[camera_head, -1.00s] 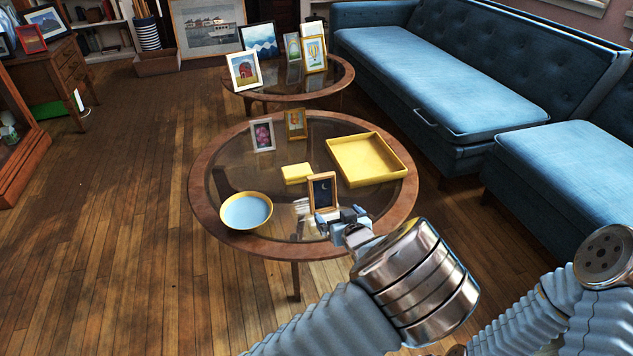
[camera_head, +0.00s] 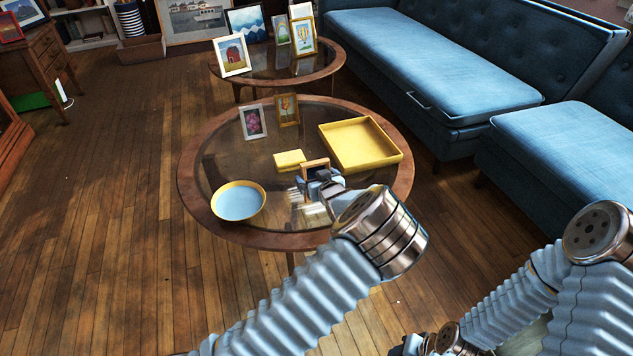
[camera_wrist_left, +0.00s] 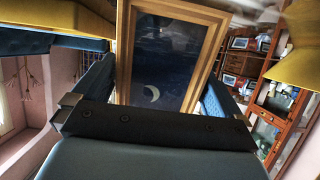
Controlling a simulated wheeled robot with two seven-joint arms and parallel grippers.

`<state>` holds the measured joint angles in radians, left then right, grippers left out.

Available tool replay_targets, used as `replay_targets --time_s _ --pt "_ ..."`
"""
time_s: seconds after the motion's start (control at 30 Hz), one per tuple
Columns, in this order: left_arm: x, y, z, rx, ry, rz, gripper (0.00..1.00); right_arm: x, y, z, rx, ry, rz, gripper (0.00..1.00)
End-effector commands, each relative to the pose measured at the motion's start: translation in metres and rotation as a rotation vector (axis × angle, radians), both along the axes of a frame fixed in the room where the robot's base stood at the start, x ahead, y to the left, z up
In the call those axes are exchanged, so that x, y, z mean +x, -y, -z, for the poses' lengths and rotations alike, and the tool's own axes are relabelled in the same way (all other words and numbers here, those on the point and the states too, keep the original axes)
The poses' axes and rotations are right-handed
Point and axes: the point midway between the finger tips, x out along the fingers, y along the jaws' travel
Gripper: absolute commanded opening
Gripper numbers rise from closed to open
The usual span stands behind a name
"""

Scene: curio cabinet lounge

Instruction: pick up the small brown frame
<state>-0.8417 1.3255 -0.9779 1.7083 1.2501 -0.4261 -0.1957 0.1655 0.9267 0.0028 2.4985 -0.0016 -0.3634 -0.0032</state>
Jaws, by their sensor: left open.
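A small brown wooden frame with a dark night picture and a crescent moon stands on the near round glass-topped table (camera_head: 187,195). In the head view only the top of this frame (camera_head: 315,163) shows above my left gripper (camera_head: 318,184). In the left wrist view the frame (camera_wrist_left: 165,55) fills the middle, between the two blue fingers of my left gripper (camera_wrist_left: 158,88). The jaws are open, one finger on each side of it. The frame's lower part is hidden by the gripper body. I cannot tell whether a finger touches it. My right gripper is not in view.
On the same table are a yellow box (camera_head: 289,159), a yellow tray (camera_head: 362,150), a blue-and-yellow bowl (camera_head: 238,201), a pale flower frame (camera_head: 253,122) and an orange-brown frame (camera_head: 288,109). A second round table (camera_head: 225,76) with several frames stands behind. A blue sofa (camera_head: 430,65) is at the right.

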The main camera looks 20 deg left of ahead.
Motion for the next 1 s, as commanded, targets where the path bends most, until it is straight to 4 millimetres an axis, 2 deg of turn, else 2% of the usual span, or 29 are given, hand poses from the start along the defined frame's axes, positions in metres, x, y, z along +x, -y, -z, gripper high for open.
replay_targets --time_s 0.13,0.37,0.63,0.87,1.0 --pt "0.0111 -0.008 0.0057 0.0 0.001 -0.001 1.0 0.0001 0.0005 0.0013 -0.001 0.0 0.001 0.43" --pt "0.0118 -0.0082 0.0058 -0.001 0.001 0.0 0.98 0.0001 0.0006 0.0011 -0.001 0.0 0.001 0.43" --pt "0.0116 -0.0079 0.0058 -0.001 0.001 0.0 0.59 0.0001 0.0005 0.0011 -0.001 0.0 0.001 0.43" --pt "0.0117 -0.0079 0.0046 0.0 0.001 0.0 0.58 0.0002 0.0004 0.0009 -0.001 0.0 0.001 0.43" --pt "0.012 -0.0076 -0.0035 -0.001 0.003 0.0 0.58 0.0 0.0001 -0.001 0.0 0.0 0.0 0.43"
